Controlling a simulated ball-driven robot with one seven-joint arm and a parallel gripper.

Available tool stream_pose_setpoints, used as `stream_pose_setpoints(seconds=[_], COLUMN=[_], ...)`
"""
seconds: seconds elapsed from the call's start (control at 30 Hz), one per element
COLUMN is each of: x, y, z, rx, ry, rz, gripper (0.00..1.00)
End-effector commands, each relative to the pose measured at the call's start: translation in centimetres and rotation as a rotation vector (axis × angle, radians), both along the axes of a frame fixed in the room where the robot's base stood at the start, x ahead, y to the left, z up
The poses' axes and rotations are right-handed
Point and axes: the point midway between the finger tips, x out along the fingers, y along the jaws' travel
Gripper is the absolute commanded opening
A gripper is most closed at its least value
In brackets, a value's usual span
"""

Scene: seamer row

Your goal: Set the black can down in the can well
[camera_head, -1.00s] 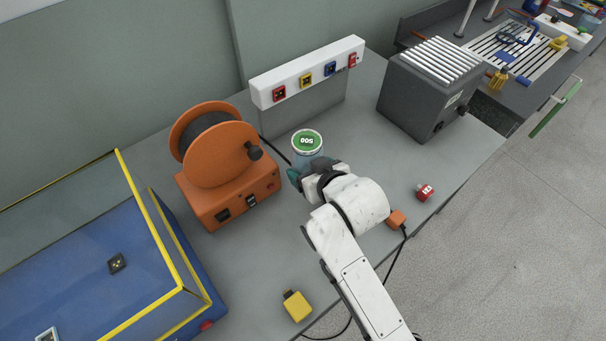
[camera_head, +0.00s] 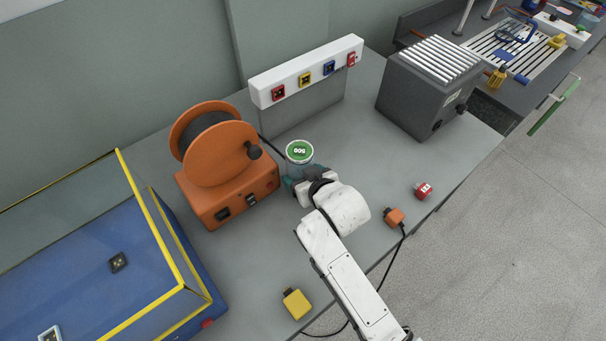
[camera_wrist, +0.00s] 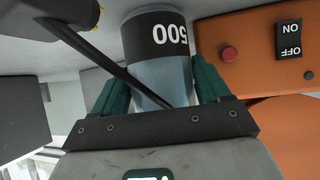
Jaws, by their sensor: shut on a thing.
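In the wrist view the can (camera_wrist: 158,75) has a black band with white 500 on a grey-blue body. My gripper's two green fingers (camera_wrist: 160,90) are shut on it from either side. A dark cable or rod crosses in front of the can there. I cannot tell if the can's base touches the bench. I cannot make out a can well in either view.
The orange reel machine (camera_head: 229,193) stands close left of the can. A white socket strip (camera_head: 308,75) is behind. A dark grey ribbed box (camera_head: 428,92) is at right. Yellow (camera_head: 297,304), orange (camera_head: 394,216) and red (camera_head: 423,190) plugs lie near the bench's front edge. A yellow-edged blue case (camera_head: 150,280) is at left.

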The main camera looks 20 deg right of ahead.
Motion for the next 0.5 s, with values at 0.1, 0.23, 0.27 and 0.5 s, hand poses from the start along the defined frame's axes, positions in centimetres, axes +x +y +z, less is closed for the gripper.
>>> stream_pose_setpoints(seconds=[0.1, 0.23, 0.27, 0.5], x=[-0.02, -0.02, -0.02, -0.29], y=[0.0, 0.0, 0.0, -0.03], z=[-0.13, -0.12, -0.12, 0.32], rx=[0.0, 0.0, 0.0, 0.0], ry=[0.001, 0.001, 0.001, 0.001], rz=[0.0, 0.0, 0.0, 0.0], gripper=[0.83, 0.88, 0.88, 0.88])
